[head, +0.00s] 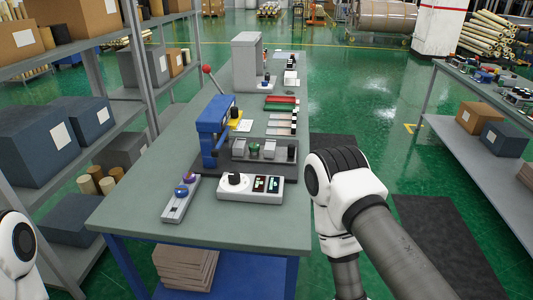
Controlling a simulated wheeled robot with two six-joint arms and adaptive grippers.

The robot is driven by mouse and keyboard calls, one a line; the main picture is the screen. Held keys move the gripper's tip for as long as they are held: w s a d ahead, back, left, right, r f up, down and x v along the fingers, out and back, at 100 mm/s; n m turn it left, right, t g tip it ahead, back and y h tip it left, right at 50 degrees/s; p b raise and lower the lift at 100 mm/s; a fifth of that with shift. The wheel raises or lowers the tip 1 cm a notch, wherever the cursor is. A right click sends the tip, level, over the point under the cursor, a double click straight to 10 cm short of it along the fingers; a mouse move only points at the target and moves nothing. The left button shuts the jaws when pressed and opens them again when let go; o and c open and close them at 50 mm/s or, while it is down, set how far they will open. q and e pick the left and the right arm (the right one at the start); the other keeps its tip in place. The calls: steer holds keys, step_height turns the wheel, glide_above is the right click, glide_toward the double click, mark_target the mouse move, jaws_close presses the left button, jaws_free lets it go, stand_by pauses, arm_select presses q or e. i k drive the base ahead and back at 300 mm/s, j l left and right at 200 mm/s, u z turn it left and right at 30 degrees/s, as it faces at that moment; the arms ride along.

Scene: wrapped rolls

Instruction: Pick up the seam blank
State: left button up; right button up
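I cannot tell for certain which thing is the seam blank. A row of flat strips (281,121) in red, green and pale colours lies on the grey-green workbench (180,150), behind the blue press (211,128). The strips' right ends are dark and white. Both of my grippers are out of view. A white joint of my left arm shows at the lower left edge. My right arm shows right of the bench, its joint by the bench's right edge, and its hand end is hidden or out of frame.
A white control box (250,187) and a grey strip with coloured knobs (180,198) stand at the bench front. A grey stand (248,62) is farther back. Shelves with boxes (35,142) line the left. Another bench (483,113) is at right, with green floor between.

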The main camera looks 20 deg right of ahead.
mark_target(292, 132)
steer(key=k+u, duration=0.35)
steer(key=u, duration=0.15)
steer(key=k+j+u, duration=0.2)
steer(key=u, duration=0.3)
steer(key=l+u, duration=0.1)
steer(key=l, duration=0.8)
steer(key=l+u, duration=0.15)
steer(key=l, duration=0.75)
steer(key=l+u, duration=0.1)
steer(key=l, duration=0.8)
steer(key=k+l+u, duration=0.15)
steer(key=l, duration=0.75)
